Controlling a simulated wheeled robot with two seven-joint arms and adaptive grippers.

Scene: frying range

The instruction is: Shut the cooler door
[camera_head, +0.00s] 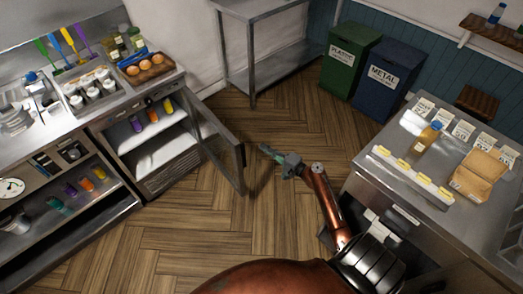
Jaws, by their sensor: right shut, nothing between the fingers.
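My left gripper does not show.
A steel counter (343,180) with a bottle and an open carton stands at the right. Green (347,62) and blue (387,82) bins and a steel table (252,18) stand at the back. The floor (190,225) in front of the cooler is clear.

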